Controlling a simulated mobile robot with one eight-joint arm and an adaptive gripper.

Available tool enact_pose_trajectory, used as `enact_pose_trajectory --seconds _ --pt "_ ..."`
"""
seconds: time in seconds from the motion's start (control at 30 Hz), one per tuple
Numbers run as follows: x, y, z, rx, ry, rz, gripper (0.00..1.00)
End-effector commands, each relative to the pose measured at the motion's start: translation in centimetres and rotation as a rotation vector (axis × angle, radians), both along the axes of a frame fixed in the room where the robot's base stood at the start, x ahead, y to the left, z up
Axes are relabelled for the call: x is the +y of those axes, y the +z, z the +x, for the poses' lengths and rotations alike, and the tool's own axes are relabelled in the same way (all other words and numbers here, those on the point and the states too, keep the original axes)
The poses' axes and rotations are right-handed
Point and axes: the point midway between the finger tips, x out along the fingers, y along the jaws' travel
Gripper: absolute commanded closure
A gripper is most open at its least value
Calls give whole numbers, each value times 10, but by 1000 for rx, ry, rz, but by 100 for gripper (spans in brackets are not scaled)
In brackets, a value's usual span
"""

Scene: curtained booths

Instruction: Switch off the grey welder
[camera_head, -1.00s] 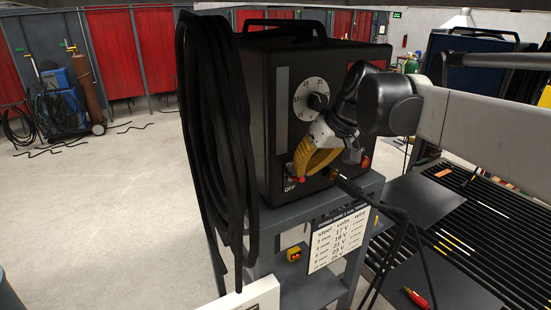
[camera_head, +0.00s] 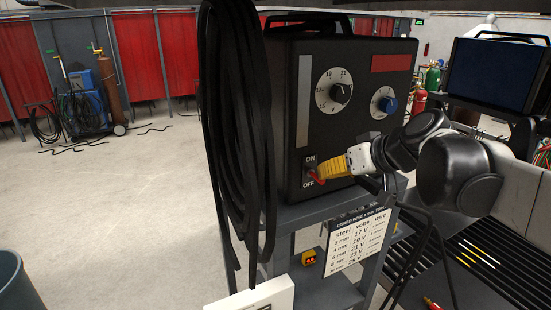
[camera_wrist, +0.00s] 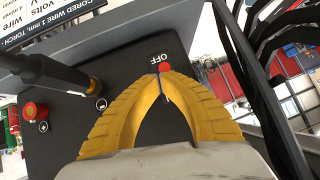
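The dark grey welder (camera_head: 345,125) stands on a grey cart and fills the middle of the head view. Its red switch lever (camera_head: 319,180) is at the lower left of the front panel, low between the ON and OFF labels and beside OFF. In the wrist view the red lever knob (camera_wrist: 165,66) shows just beyond the fingertips, under the OFF label. My gripper (camera_head: 322,175) has yellow fingers, reaching in from the right. In the wrist view its fingertips (camera_wrist: 161,73) meet at the lever; I cannot tell whether they grip it or only touch it.
Thick black cables (camera_head: 238,130) hang at the welder's left. A settings card (camera_head: 361,240) hangs on the cart (camera_head: 300,214). A slatted table (camera_head: 470,245) is at the right. A torch cable and socket (camera_wrist: 94,84) lie close to my fingers.

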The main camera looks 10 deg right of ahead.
Motion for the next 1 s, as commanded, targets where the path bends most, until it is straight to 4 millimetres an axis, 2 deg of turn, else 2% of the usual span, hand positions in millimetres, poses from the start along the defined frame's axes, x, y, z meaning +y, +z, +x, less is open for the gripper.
enact_pose_trajectory --seconds 0.23,1.0 --pt "-1 -7 -3 -98 -1 32 100" --pt "-1 -15 -5 -94 1 31 100"
